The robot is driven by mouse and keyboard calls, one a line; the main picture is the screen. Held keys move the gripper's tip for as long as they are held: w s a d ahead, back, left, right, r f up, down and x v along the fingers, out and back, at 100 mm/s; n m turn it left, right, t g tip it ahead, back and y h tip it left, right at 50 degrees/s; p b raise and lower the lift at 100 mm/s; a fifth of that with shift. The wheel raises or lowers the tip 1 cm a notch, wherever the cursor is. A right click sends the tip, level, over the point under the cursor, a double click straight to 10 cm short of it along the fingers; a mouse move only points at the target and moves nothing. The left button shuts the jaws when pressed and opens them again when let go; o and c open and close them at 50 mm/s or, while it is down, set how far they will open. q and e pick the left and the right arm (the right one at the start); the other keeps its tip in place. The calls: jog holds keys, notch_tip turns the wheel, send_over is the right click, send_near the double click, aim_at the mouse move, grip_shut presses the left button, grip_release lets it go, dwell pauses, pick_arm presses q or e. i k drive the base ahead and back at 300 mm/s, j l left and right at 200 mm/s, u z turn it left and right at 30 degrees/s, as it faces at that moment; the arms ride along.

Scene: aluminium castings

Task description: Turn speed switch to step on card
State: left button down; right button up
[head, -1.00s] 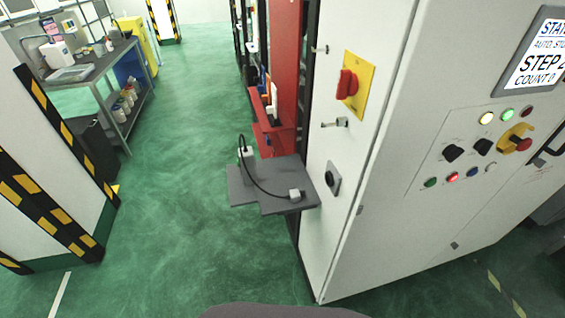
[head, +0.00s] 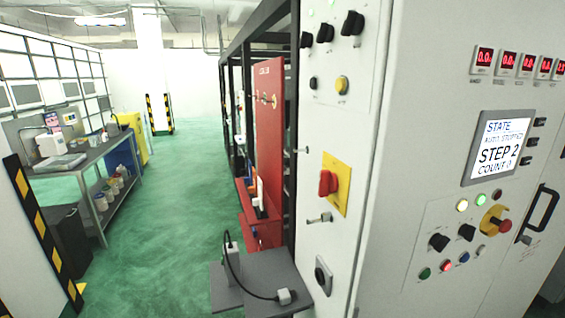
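A grey control cabinet (head: 385,130) fills the right side of the head view. Its screen (head: 497,148) reads "STATE", "STEP 2" and "COUNT 0". Below the screen are two black rotary knobs (head: 438,242) and (head: 467,232). Several more black knobs (head: 325,33) sit high on the narrow side panel. The labels are too small to read, so I cannot tell which knob is the speed switch. I cannot make out a card. Neither of my grippers is in view.
A red rotary switch (head: 328,183) on a yellow plate and a grey shelf (head: 250,292) with a cabled device project from the cabinet's side. A red emergency stop (head: 504,225) and a black handle (head: 543,210) are on the front. Green floor (head: 180,240) is open to the left.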

aim_at(467, 231)
jog(key=z, duration=1.35)
jog(key=i+l+u, duration=0.15)
jog(key=l, duration=0.75)
jog(key=i+l+u, duration=0.15)
jog(key=l, duration=0.75)
jog(key=l+u, duration=0.15)
jog(key=l, duration=0.8)
